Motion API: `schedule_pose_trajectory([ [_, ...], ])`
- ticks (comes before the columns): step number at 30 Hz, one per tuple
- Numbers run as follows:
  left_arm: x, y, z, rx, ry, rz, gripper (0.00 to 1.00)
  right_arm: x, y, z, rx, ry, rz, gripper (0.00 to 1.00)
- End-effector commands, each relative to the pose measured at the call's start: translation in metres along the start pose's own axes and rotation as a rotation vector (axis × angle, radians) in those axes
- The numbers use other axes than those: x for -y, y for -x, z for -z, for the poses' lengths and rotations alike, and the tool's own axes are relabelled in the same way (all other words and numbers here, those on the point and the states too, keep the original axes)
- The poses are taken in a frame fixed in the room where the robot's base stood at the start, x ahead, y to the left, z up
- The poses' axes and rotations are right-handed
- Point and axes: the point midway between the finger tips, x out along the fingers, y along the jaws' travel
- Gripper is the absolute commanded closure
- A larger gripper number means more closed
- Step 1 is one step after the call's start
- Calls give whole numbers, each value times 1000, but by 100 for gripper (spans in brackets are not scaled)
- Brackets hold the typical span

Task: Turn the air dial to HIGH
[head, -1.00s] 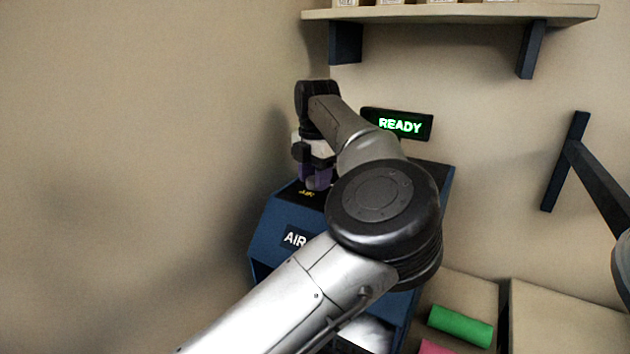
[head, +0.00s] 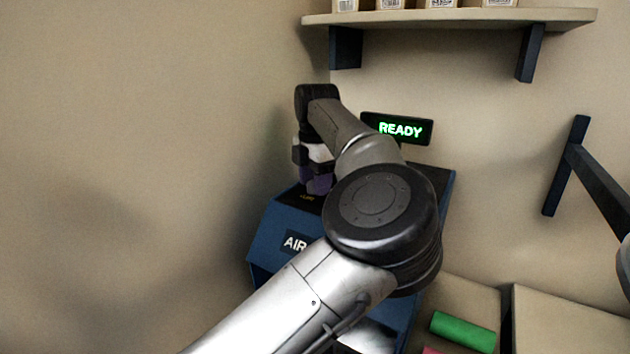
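The blue air machine (head: 268,241) stands in the corner with an "AIR" label on its front, partly covered by my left arm. A display (head: 397,128) behind it reads "READY" in green. My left gripper (head: 318,184) points down at the machine's dark top panel (head: 303,198), where small yellow lettering is too small to read. The dial itself is hidden by the gripper and cannot be made out. Whether the fingers are closed around it does not show. My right gripper is out of view.
A shelf (head: 460,18) with several small boxes hangs above. A dark bracket (head: 579,165) is on the right wall. A green roll (head: 462,332) lies at the lower right, with a pink item (head: 434,350) beside it.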

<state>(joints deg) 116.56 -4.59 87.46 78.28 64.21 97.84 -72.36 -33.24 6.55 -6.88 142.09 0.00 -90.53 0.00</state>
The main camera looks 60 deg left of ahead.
Motion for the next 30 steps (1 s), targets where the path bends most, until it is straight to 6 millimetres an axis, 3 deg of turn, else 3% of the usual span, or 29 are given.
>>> schedule_pose_trajectory([
  [6, 0, 0, 0, 0, 1, 0, 35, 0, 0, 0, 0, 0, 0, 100],
  [17, 0, 9, 0, 1, 1, -1, 35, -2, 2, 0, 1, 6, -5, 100],
  [30, 0, 91, 0, 2, 0, -1, 35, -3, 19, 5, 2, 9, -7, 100],
])
